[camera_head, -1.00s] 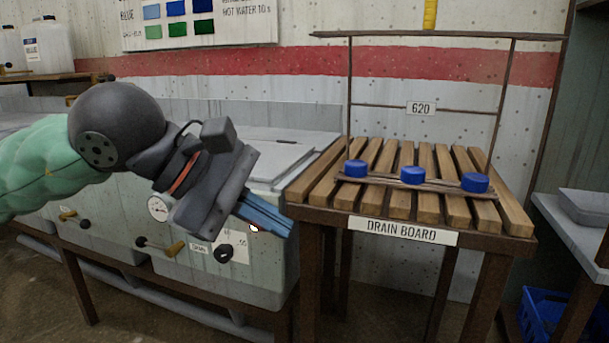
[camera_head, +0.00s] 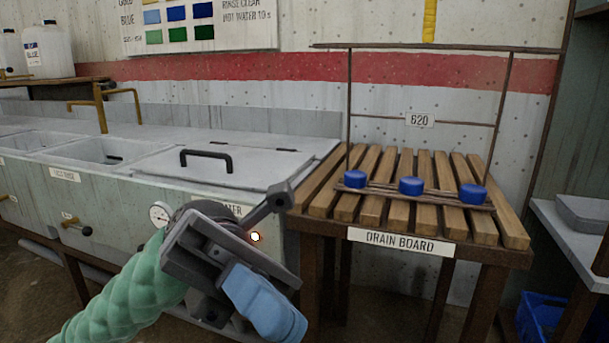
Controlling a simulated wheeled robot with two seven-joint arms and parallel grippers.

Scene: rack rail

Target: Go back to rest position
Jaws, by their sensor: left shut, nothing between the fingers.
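My left gripper (camera_head: 268,305) is in front of the sink unit, left of the drain board and lower than its top. Its blue fingers are shut and point down to the right, with nothing between them. My left arm, in a green sleeve, comes in from the lower left. My right gripper is not in view. The drain board (camera_head: 427,205) is a slatted wooden rack on a dark frame. Blue round pieces (camera_head: 411,186) sit in a row on a thin rail (camera_head: 440,196) across its slats, apart from my gripper.
The sink unit (camera_head: 130,190) has open basins and a lid with a black handle (camera_head: 206,158). A grey side table (camera_head: 575,240) stands at the right, with a blue crate (camera_head: 541,318) below. White jugs (camera_head: 47,50) stand on a shelf at the back left.

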